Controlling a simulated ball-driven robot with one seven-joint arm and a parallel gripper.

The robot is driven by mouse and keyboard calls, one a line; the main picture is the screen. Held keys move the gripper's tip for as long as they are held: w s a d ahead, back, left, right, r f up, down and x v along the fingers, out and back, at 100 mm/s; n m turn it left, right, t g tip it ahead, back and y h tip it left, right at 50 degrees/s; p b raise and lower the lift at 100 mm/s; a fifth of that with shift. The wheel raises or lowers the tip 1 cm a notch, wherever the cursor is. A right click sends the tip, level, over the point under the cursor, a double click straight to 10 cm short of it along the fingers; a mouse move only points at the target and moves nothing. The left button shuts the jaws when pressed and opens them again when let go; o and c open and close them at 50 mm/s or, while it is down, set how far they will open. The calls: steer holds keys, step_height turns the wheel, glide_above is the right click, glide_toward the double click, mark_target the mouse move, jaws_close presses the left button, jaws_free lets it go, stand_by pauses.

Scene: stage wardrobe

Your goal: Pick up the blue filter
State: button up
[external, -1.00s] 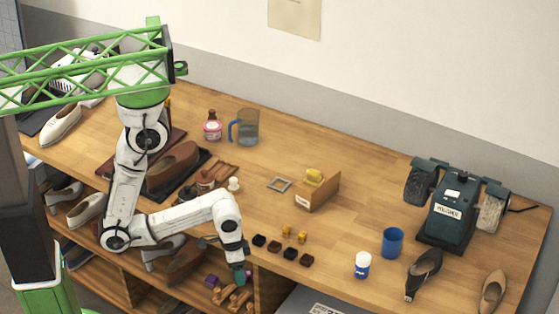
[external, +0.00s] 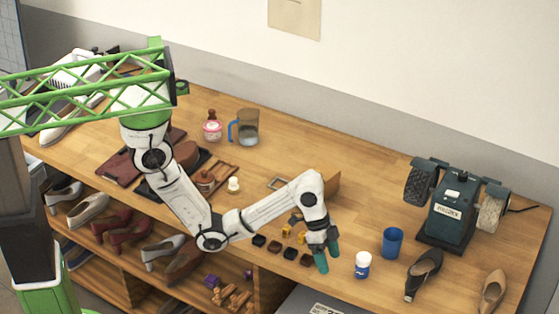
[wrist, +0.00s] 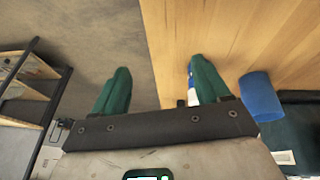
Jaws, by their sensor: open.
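Nothing in view is plainly a blue filter. The blue things are a blue cup (external: 392,242) on the right part of the bench and a small white bottle with a blue band (external: 363,265) near its front edge. My gripper (external: 327,258) is open and empty, pointing down at the bench's front edge, just left of the bottle. In the wrist view my green fingers (wrist: 160,75) are wide apart. The blue cup (wrist: 262,97) is right of the right finger there, and the bottle is mostly hidden behind that finger.
A dark green polisher (external: 448,212), a black shoe (external: 424,271) and a beige shoe (external: 493,290) stand to the right. Several small dark blocks (external: 275,247) lie left of my gripper. A glass jug (external: 246,128) stands at the back.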

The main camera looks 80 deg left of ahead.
mark_target(362, 259)
steer(key=w+a+r+m+b, duration=0.1)
steer(key=w+r+m+b, duration=0.15)
steer(key=w+r, duration=0.35)
steer(key=x, duration=0.3)
steer(key=w+x, duration=0.1)
steer(key=x, duration=0.2)
steer(key=shift+w+a+r+p, duration=0.1)
steer(key=shift+w+a+p, duration=0.1)
steer(key=shift+p, duration=0.2)
steer(key=shift+w+a+x, duration=0.15)
steer(key=shift+x, duration=1.25)
steer(key=shift+w+a+x, duration=0.1)
steer(key=shift+x, duration=1.25)
steer(key=shift+c, duration=0.3)
steer(key=shift+w, duration=0.1)
steer(key=c, duration=1)
steer(key=shift+r, duration=0.1)
